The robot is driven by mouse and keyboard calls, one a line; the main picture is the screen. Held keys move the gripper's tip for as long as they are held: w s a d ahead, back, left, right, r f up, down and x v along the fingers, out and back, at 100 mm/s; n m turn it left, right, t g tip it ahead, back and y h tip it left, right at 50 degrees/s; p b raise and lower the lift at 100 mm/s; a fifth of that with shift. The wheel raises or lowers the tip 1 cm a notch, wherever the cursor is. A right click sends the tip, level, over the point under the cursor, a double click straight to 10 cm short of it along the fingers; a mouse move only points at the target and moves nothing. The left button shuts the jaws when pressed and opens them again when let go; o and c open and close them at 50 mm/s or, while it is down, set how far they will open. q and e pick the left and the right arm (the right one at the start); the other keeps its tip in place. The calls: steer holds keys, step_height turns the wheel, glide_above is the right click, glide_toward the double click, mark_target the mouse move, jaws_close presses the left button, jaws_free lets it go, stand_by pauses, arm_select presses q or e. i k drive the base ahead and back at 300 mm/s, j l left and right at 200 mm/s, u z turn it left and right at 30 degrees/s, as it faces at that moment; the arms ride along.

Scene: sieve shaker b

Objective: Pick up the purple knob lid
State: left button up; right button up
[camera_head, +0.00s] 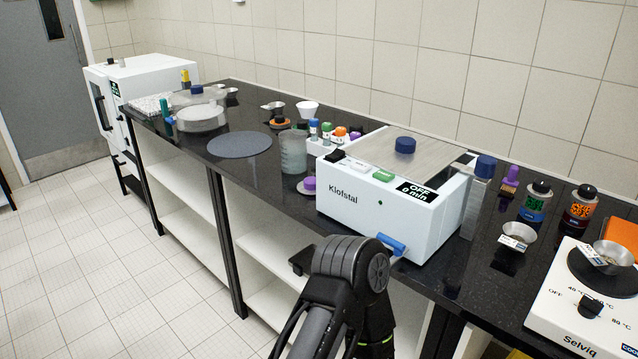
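A small purple knob on a pale round lid (308,185) lies on the dark counter, just left of the white Klofstal box and in front of a translucent beaker. One black arm of mine rises from the bottom centre, its rounded joint below the front of the Klofstal box, clearly short of the lid. I cannot tell which arm it is. No gripper fingers show clearly in this view.
The Klofstal box (375,215) has a blue handle (391,244) low at its front. A beaker (293,152), a tube rack (325,144) and a grey disc (239,144) stand nearby. A white hotplate (570,318) is at right. Open counter lies left of the beaker.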

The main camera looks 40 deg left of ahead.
mark_target(307, 186)
steer(key=j+z, duration=0.1)
steer(key=j, duration=0.3)
steer(key=k+j, duration=0.15)
steer(key=j, duration=0.25)
steer(key=j+z, duration=0.15)
steer(key=j, duration=0.25)
steer(key=k+j, duration=0.15)
steer(key=j, duration=0.25)
steer(key=k+j+z, duration=0.15)
steer(key=j, duration=0.65)
steer(key=k+j+z, duration=0.15)
steer(key=j, duration=0.25)
